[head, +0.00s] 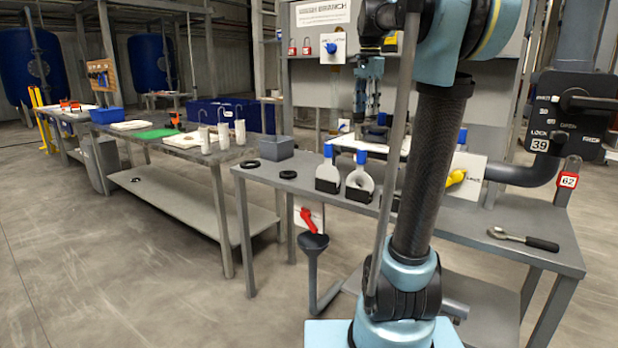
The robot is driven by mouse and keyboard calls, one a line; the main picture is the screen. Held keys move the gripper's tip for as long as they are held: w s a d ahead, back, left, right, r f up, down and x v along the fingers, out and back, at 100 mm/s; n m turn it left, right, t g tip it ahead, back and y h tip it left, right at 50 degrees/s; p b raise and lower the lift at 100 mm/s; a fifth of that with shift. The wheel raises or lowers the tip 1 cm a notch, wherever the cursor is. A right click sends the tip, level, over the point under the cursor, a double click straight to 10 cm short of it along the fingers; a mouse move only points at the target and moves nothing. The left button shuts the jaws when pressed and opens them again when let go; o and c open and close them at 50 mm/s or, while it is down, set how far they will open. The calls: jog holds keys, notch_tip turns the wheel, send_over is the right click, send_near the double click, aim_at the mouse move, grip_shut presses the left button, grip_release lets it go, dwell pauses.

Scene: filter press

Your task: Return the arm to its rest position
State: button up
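My arm rises from its light blue base at the bottom, up a dark tube, and folds over at the top of the head view. Its wrist hangs down behind the tube. My gripper (369,112) appears below the wrist, over the back of the grey workbench (480,225). It is small and dark against the clutter there, so I cannot tell whether its fingers are open or shut, or whether they hold anything. The grey pole and the arm tube hide part of the bench behind them.
White paddles with blue tops (328,177), black rings (250,164), a grey box (277,147) and a ratchet (523,239) are on the bench. A black valve panel (572,115) stands at right. A funnel (313,243) stands in front. Floor at left is clear.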

jog(key=s+f+n, duration=0.5)
jog(key=s+f, duration=1)
jog(key=f, duration=0.3)
jog(key=s+f+n+t, duration=0.1)
jog(key=s+f+n, duration=0.5)
jog(key=s+f, duration=0.9)
notch_tip(320, 180, down, 3)
jog(key=shift+s+f+t, duration=0.2)
jog(key=shift+s+t, duration=0.1)
jog(key=shift+w, duration=0.1)
jog(key=shift+w+f, duration=0.2)
jog(key=shift+w, duration=0.15)
